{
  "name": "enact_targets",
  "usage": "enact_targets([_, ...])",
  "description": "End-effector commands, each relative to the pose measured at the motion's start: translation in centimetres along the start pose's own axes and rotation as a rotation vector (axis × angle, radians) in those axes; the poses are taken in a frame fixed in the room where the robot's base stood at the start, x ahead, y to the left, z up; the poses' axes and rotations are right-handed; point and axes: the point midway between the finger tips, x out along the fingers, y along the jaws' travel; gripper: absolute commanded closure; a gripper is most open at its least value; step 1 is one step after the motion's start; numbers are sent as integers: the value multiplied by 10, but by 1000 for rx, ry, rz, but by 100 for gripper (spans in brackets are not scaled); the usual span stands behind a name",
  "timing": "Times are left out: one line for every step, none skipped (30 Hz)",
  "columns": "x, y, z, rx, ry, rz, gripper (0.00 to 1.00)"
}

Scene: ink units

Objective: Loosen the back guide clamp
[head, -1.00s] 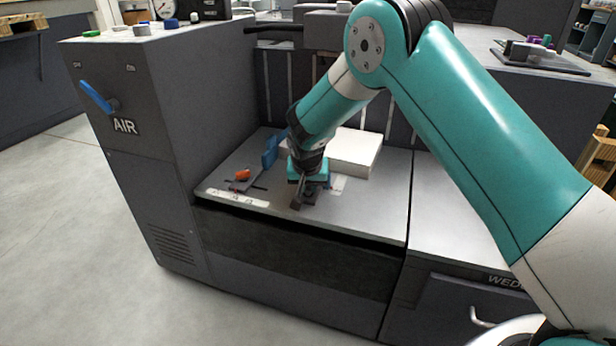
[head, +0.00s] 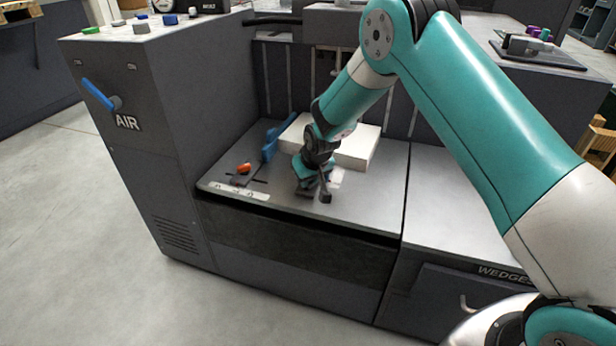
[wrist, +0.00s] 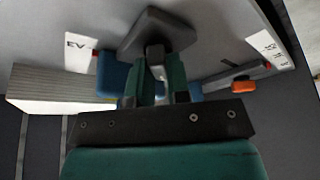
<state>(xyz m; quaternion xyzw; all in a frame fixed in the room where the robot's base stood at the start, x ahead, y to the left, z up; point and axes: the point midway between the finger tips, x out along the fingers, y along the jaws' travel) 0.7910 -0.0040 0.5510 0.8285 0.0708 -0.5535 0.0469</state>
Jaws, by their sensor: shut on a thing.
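My gripper (head: 314,190) is low over the grey machine top, right of the blue guide. It is shut on a dark tool-like piece with a broad head and a squared post, and this piece also shows in the wrist view (wrist: 157,30). I cannot tell whether the piece touches the top. A small orange piece (head: 244,169) on a dark bar, seemingly a guide clamp, sits at the top's left. It also shows at the right of the wrist view (wrist: 243,84), apart from my gripper. The blue guide (head: 270,146) stands between them.
A pale stack (head: 358,150) lies just behind my gripper. A white label (head: 337,178) is right of the gripper, and a scale strip (head: 238,191) runs along the front left edge. The AIR cabinet (head: 150,120) walls off the left. The top's front right is clear.

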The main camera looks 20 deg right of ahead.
Motion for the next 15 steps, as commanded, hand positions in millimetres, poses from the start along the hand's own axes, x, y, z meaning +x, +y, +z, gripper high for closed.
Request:
enact_targets([0,-1,0,-4,-2,-3,100])
enact_targets([0,-1,0,-5,-1,-3,100])
enact_targets([0,-1,0,-5,-1,-3,100])
enact_targets([0,-1,0,-6,-1,-3,100])
enact_targets([0,-1,0,-6,-2,-3,100])
enact_targets([0,-1,0,-5,-1,-3,100])
enact_targets([0,-1,0,-5,-1,-3,100])
enact_targets([0,-1,0,-5,-1,-2,100])
enact_targets([0,-1,0,-5,-1,-2,100])
enact_targets([0,-1,0,-5,-2,-2,100])
enact_targets([0,-1,0,-5,-1,-2,78])
enact_targets([0,-1,0,-5,-1,-2,69])
enact_targets([0,-1,0,-5,-1,-2,62])
enact_targets([0,-1,0,-5,-1,-2,57])
enact_targets([0,0,0,-4,-1,-2,57])
